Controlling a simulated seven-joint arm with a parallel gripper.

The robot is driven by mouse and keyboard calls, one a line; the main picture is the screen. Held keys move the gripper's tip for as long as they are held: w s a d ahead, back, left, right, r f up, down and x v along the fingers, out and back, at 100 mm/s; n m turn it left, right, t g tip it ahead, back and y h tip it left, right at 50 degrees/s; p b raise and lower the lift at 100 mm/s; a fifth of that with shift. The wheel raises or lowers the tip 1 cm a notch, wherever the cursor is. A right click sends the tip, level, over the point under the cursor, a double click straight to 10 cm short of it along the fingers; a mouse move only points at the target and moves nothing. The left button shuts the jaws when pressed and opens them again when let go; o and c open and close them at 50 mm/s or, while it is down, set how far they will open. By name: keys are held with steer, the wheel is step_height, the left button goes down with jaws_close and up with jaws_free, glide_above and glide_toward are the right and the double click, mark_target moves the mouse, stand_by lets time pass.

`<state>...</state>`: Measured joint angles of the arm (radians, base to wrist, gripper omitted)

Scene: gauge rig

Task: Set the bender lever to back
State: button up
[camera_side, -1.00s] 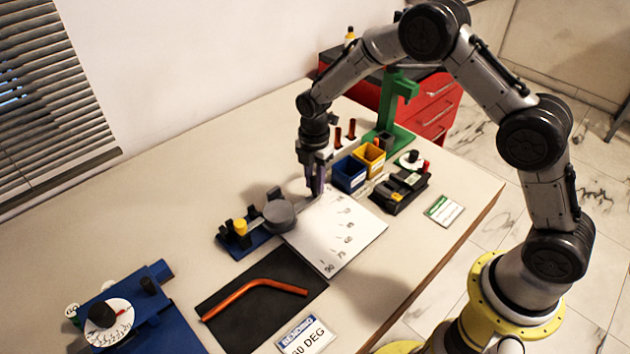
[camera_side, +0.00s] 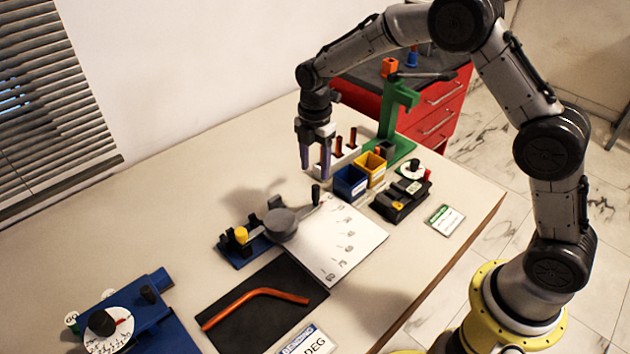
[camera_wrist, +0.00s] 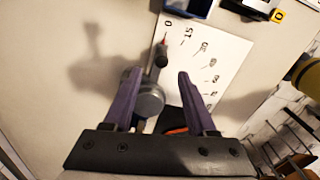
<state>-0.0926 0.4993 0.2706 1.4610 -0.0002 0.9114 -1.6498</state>
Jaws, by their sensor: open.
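The bender (camera_side: 283,225) stands on the table with a round grey disc, a blue base (camera_side: 240,252) and a yellow knob (camera_side: 241,235). Its lever (camera_side: 307,209) reaches from the disc toward the upper right and ends in a dark upright handle (camera_side: 316,195). The lever lies over the white angle sheet (camera_side: 345,240) near its top corner. In the wrist view the handle (camera_wrist: 161,56) shows near the 0 mark, beyond and between my fingers. My gripper (camera_side: 314,172) is open and empty, raised above the table behind the handle, apart from it.
A blue bin (camera_side: 350,181) and a yellow bin (camera_side: 371,166) stand right of my gripper, near a green stand (camera_side: 393,110). An orange bent tube (camera_side: 255,300) lies on a black mat (camera_side: 295,277). A blue device with a dial (camera_side: 108,330) is at front left. The table's left middle is clear.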

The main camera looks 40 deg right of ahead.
step_height(320, 180, up, 6)
steer(key=shift+f, duration=0.1)
stand_by(0.4)
step_height(320, 180, up, 10)
steer(key=s+d+t, duration=0.1)
steer(key=s+t, duration=0.1)
steer(key=s+d+r+m+t, duration=0.2)
steer(key=s+r+m, duration=0.2)
steer(key=s+r, duration=0.6)
steer(key=s+f+m, duration=0.4)
steer(key=s+m, duration=0.4)
steer(key=s, duration=0.2)
steer(key=s+d+f+m+t, duration=0.1)
steer(key=s+f+m, duration=0.3)
steer(key=s+m, duration=0.4)
steer(key=shift+s+d+f+t, duration=0.25)
steer(key=shift+s+f+t, duration=0.05)
steer(key=shift+s, duration=0.6)
